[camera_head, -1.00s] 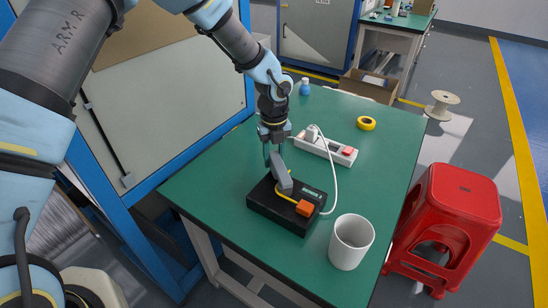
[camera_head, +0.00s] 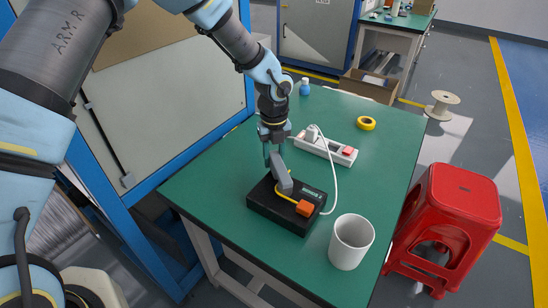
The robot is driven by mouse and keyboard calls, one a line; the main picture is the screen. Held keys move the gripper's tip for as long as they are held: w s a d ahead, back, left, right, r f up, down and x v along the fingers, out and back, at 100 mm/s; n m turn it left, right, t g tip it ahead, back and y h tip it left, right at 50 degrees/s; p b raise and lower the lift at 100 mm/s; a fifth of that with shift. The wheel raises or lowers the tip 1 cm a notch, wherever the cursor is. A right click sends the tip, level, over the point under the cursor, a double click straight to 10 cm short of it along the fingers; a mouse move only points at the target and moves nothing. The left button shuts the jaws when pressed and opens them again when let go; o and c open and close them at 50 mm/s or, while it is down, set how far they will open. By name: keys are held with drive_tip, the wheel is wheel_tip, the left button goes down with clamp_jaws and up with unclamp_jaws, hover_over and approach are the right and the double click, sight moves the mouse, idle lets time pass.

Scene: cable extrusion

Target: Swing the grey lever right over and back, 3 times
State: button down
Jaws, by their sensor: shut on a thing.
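The grey lever (camera_head: 281,172) stands up from a black box (camera_head: 262,204) on the green table, tilted a little with its top to the left. An orange block (camera_head: 305,208) sits at the box's right front, with a yellow cable (camera_head: 286,198) beside the lever's base. My gripper (camera_head: 274,155) points down at the lever's upper end and is shut on it. The fingertips are small in this view, and the exact contact is partly hidden.
A white cup (camera_head: 351,242) stands right of the box, near the table's front. A power strip (camera_head: 325,147) with a white cable lies behind. Yellow tape (camera_head: 366,123) and a blue bottle (camera_head: 305,87) are farther back. A red stool (camera_head: 458,205) stands right of the table.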

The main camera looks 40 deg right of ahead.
drive_tip(key=shift+a, duration=0.15)
drive_tip(key=shift+w+a+n+b, duration=0.35)
drive_tip(key=shift+a+n, duration=0.2)
drive_tip(key=shift+n, duration=0.35)
drive_tip(key=a+n, duration=0.2)
drive_tip(key=shift+w+a+n+b, duration=0.1)
drive_tip(key=shift+w+n+b, duration=0.05)
drive_tip(key=shift+n+b, duration=0.2)
drive_tip(key=a+n, duration=0.1)
drive_tip(key=a+n+b, duration=0.1)
drive_tip(key=n, duration=0.1)
drive_tip(key=a+n, duration=0.1)
drive_tip(key=a, duration=0.1)
drive_tip(key=shift+s+n+b, duration=0.25)
drive_tip(key=shift+b, duration=0.1)
drive_tip(key=s+a+n+b, duration=0.1)
drive_tip(key=n, duration=0.1)
drive_tip(key=s+a+n, duration=0.1)
drive_tip(key=a+n, duration=0.1)
drive_tip(key=shift+a+b, duration=0.1)
drive_tip(key=shift+b, duration=0.3)
drive_tip(key=shift+s+a+n+b, duration=0.4)
drive_tip(key=shift+s+a+n, duration=0.25)
drive_tip(key=shift+n, duration=0.5)
drive_tip(key=shift+s+a+n+b, duration=0.4)
drive_tip(key=shift+s+n, duration=0.35)
drive_tip(key=shift+n, duration=0.4)
drive_tip(key=c, duration=0.5)
unclamp_jaws()
